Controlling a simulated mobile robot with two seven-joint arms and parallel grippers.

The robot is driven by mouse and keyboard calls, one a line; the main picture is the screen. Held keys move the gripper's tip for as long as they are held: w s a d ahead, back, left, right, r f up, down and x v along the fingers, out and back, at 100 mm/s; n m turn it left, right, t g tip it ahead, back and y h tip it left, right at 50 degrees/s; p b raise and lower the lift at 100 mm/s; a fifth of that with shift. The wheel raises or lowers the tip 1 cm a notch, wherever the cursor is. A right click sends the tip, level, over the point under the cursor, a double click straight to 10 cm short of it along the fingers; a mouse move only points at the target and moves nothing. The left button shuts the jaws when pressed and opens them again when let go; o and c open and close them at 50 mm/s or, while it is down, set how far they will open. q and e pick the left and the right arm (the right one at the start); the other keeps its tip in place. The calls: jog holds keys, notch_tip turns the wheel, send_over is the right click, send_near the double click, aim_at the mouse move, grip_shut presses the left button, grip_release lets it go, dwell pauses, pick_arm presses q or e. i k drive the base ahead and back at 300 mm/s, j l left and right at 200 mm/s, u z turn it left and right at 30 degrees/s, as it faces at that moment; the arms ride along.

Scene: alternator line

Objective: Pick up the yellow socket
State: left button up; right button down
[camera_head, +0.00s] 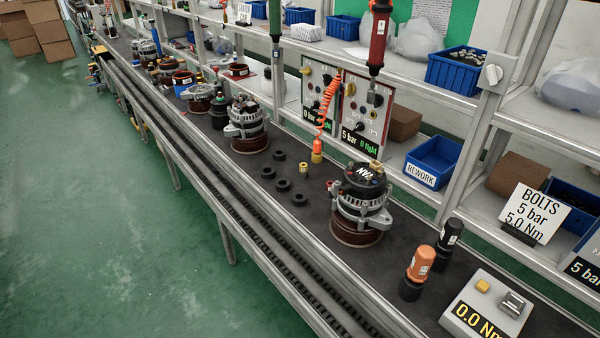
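A small yellow socket (304,168) stands on the dark bench top, left of the near alternator (361,205). Close behind it, an orange tool on a coiled hose (318,146) hangs down with a yellow tip at its lower end (317,158). Several low black round pieces (283,185) lie to the left and front of the yellow socket. Neither of my grippers shows in the head view.
An orange-and-black tool (420,264) and a black one (448,243) stand right of the near alternator, beside a display box (486,306). Another alternator (247,126) stands to the left. Control panels (361,112) and a blue REWORK bin (433,162) are behind.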

aim_at(302, 166)
jog(key=i+j+z, duration=0.1)
jog(key=z, duration=0.4)
jog(key=j+z, duration=0.25)
jog(key=z, duration=0.25)
jog(key=i+j+z, duration=0.1)
jog(key=j+z, duration=0.15)
jog(key=j, duration=0.2)
jog(key=j+z, duration=0.2)
jog(key=j, duration=0.25)
jog(key=j+z, duration=0.2)
jog(key=j, duration=0.75)
